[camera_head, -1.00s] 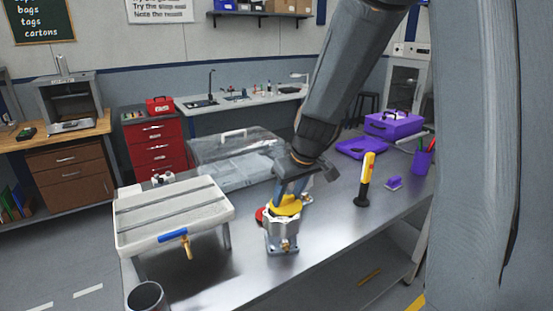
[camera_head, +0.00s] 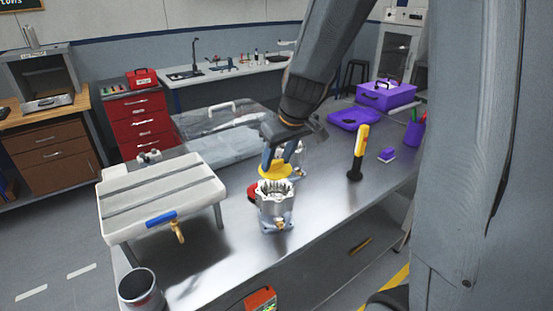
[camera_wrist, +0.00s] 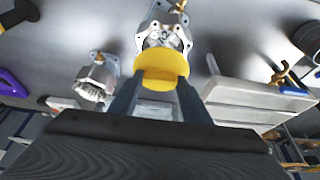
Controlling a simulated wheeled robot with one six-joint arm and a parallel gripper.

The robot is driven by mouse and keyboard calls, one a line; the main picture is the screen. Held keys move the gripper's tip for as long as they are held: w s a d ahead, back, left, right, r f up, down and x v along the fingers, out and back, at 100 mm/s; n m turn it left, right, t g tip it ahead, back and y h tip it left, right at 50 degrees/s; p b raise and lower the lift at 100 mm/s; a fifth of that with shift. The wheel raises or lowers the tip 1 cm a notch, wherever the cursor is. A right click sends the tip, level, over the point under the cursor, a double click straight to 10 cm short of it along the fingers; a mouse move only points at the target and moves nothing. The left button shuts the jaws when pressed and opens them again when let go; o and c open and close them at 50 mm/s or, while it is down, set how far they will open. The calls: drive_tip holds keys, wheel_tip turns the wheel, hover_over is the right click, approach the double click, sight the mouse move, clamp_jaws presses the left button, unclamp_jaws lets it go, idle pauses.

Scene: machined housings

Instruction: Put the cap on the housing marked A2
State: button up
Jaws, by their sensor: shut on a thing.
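My gripper (camera_head: 278,161) is shut on a round yellow cap (camera_head: 275,171), held above and just behind a silver housing (camera_head: 275,210). The housing stands upright on the steel table with its open, toothed top showing. In the wrist view the cap (camera_wrist: 162,67) sits between my fingertips (camera_wrist: 161,84), and this housing (camera_wrist: 162,32) is just beyond it, with a gap I cannot judge. A second silver housing (camera_wrist: 97,76) stands to the left there; in the head view it is partly hidden behind my gripper (camera_head: 297,152). I cannot read any marking for certain.
A white slatted stand (camera_head: 160,200) with a blue-handled tap is at left. A red item (camera_head: 252,191) lies by the housing. A yellow-and-black tool (camera_head: 360,152) stands at right, near a purple tray (camera_head: 354,118). A dark cup (camera_head: 140,289) is at front left.

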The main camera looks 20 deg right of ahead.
sight(279, 171)
drive_tip(key=shift+f+b, duration=2.8)
drive_tip(key=shift+f, duration=0.2)
drive_tip(key=o, duration=1.1)
drive_tip(key=shift+b+v, duration=0.4)
drive_tip(key=shift+v, duration=3.55)
drive_tip(key=s+a+f+m+g+h, duration=0.1)
drive_tip(key=s+f+m+g, duration=0.2)
drive_tip(key=s+f, duration=0.9)
drive_tip(key=shift+s+a+f+m, duration=0.15)
drive_tip(key=shift+s+f+m, duration=0.15)
drive_tip(key=shift+s, duration=0.45)
